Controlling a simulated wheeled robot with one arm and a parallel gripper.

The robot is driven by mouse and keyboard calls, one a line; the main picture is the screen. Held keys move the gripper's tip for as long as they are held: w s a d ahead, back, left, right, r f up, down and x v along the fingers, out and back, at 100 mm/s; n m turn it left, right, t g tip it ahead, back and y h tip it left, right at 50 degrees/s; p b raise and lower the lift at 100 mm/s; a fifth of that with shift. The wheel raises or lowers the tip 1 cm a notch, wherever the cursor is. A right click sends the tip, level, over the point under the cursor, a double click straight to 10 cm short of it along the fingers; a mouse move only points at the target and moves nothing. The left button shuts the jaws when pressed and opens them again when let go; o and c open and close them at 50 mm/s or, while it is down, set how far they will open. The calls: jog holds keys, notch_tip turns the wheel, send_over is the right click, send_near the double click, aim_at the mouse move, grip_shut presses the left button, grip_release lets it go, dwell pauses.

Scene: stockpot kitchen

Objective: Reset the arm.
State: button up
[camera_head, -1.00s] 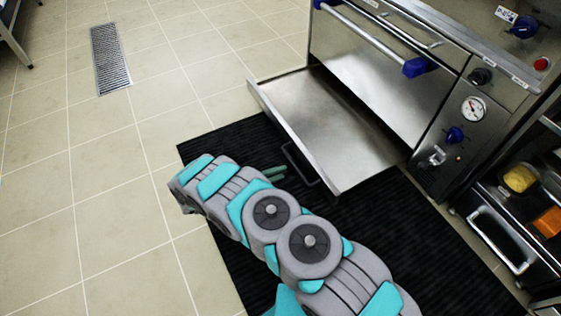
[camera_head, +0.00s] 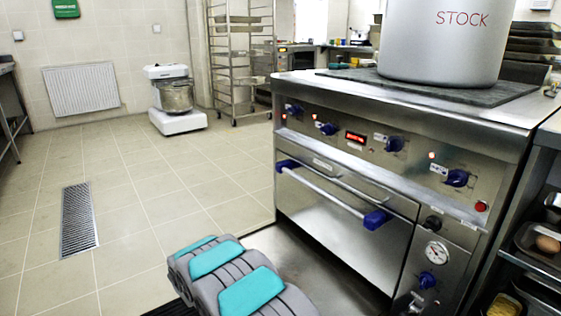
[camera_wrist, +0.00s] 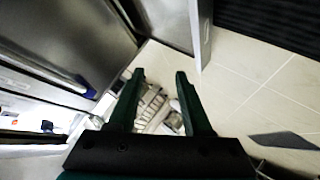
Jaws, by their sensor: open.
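My gripper (camera_wrist: 160,100) shows in the wrist view with its two dark green fingers spread apart and nothing between them. Beyond the fingertips are the tiled floor and a blurred, pale cluttered shape. In the head view, only my grey and turquoise arm shows at the bottom, in front of the range; my gripper is out of that view.
A steel range (camera_head: 375,175) stands at the right with a large stockpot (camera_head: 440,45) on top. Its low drawer (camera_head: 300,270) is pulled out close to my arm. A mixer (camera_head: 174,95) and rack (camera_head: 235,60) stand farther back. The left floor is clear.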

notch_tip(320, 180, up, 14)
jog(key=s+d+g+y+p, duration=0.1)
jog(key=s+y+p, duration=0.1)
jog(key=y, duration=0.3)
jog(key=s+d+r+g+y, duration=0.25)
jog(key=s+d+r, duration=0.25)
jog(key=s+r, duration=0.3)
jog(key=s+d+r+m+g+h+p, duration=0.1)
jog(key=s+d+g, duration=0.2)
jog(key=s+d, duration=0.5)
jog(key=s+d+r+m+g+h+p, duration=0.1)
jog(key=s+d, duration=0.7)
jog(key=s, duration=1.3)
jog(key=s+d+r+m+g+h+p, duration=0.1)
jog(key=s+d+r+m+g+h, duration=0.1)
jog(key=s+d+g, duration=0.3)
jog(key=s+d+m, duration=0.1)
jog(key=s+d, duration=0.3)
jog(key=s, duration=0.6)
jog(key=shift+s+r+g+h+p, duration=0.15)
jog(key=shift+s+g+h+p, duration=0.05)
jog(key=shift+g+h+p, duration=0.2)
